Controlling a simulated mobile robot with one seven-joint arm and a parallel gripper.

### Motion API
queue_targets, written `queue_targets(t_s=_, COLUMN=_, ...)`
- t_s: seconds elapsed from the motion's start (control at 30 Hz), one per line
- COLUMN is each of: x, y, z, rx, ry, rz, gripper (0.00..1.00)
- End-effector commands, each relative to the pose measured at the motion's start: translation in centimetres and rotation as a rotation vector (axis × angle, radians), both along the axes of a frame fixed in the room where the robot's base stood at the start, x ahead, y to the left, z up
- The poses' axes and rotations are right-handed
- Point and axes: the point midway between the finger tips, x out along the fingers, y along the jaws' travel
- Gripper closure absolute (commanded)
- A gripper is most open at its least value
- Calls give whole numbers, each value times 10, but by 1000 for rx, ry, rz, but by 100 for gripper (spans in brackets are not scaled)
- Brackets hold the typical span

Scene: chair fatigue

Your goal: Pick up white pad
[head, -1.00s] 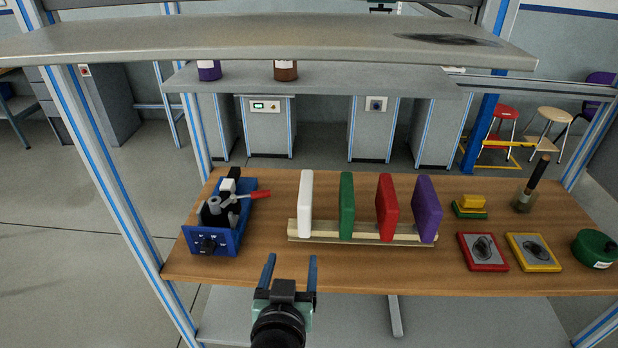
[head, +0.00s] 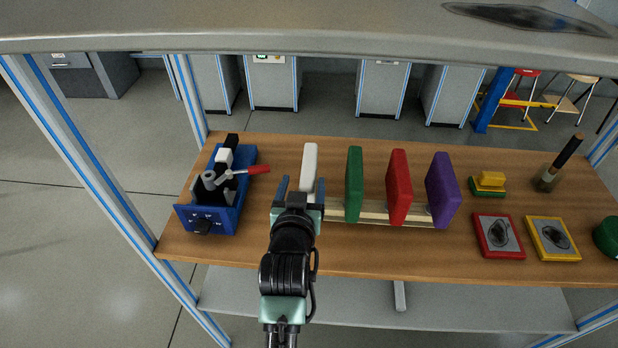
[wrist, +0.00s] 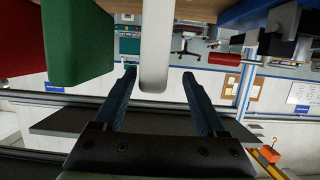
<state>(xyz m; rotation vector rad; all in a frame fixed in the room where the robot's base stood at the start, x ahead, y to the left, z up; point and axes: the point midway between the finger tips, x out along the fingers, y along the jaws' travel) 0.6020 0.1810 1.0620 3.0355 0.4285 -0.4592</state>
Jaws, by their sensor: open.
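The white pad (head: 309,163) stands upright at the left end of a light wooden rack (head: 377,213) on the workbench in the head view. My gripper (head: 300,188) is open in front of the pad, its fingers spread to the left and right of it. In the wrist view the white pad (wrist: 156,45) hangs in the picture between and just beyond the open fingertips (wrist: 158,72). The fingers do not appear to touch it. My gripper hides the pad's lower part in the head view.
Green (head: 354,184), red (head: 398,187) and purple (head: 442,190) pads stand to the right in the rack. A blue box of tools (head: 213,189) sits to the left. A shelf (head: 300,30) hangs above the bench. Red (head: 498,236) and yellow (head: 552,239) framed plates lie at the right.

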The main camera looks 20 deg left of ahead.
Motion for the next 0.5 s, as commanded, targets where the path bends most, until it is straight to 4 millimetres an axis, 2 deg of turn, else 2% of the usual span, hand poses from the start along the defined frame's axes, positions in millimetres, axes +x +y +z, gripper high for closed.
queue_targets(t_s=0.17, x=7, y=1, z=-1, rx=0, ry=0, rz=0, gripper=26)
queue_targets(t_s=0.5, x=45, y=5, z=-7, rx=0, ry=0, rz=0, gripper=26)
